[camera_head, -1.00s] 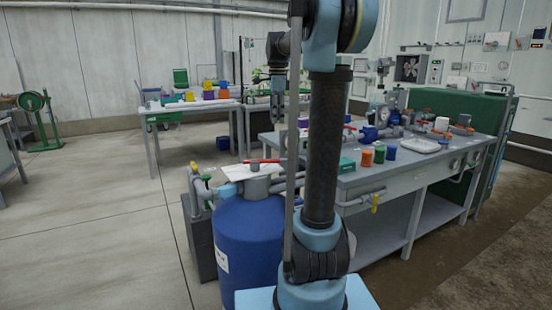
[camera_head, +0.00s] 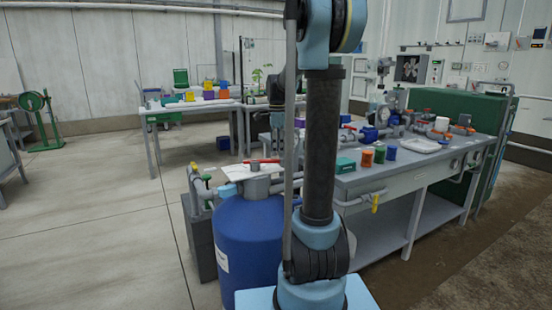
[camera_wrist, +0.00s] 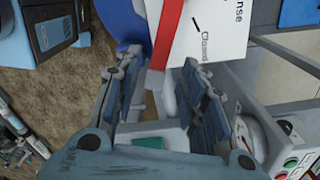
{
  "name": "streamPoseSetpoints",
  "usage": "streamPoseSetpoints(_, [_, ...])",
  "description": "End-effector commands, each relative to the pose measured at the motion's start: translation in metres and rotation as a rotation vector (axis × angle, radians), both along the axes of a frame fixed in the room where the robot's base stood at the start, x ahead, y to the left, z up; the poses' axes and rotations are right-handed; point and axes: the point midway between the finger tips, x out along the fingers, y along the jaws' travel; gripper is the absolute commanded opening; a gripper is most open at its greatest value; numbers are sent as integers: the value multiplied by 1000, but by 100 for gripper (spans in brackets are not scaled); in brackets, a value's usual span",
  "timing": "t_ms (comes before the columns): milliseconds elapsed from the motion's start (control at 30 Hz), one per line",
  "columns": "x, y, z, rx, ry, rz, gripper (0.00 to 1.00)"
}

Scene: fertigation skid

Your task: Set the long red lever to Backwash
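The long red lever (camera_head: 262,161) lies roughly level on top of the blue tank (camera_head: 250,235), in front of a white label plate (camera_head: 234,172). In the wrist view the red lever (camera_wrist: 168,30) runs down from the top edge toward the gap between my fingers. The plate (camera_wrist: 205,45) beside it shows "Closed" and part of a word ending in "nse"; no Backwash mark is readable. My gripper (camera_wrist: 160,78) is open, fingers apart on either side of the lever's near end. I cannot tell whether they touch it. In the head view my arm hides much of the gripper.
A grey workbench (camera_head: 408,170) with pots, a tray (camera_head: 421,146) and fittings stands right of the tank. Grey pipes and a green-handled valve (camera_head: 206,179) are close on the tank's left. A back table (camera_head: 190,107) holds coloured boxes.

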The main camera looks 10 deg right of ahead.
Motion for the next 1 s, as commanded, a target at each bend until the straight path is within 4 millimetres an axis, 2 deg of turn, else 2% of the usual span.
streamPoseSetpoints(100, [0, 0, -17, 0, 0, 0, 38])
streamPoseSetpoints(300, [0, 0, -33, 0, 0, 0, 38])
streamPoseSetpoints(667, [0, 0, -37, 0, 0, 0, 38])
streamPoseSetpoints(700, [0, 0, -37, 0, 0, 0, 34])
streamPoseSetpoints(833, [0, 0, -37, 0, 0, 0, 4])
streamPoseSetpoints(867, [0, 0, -37, 0, 0, 0, 0])
streamPoseSetpoints(1000, [0, 0, -37, 0, 0, 0, 0])
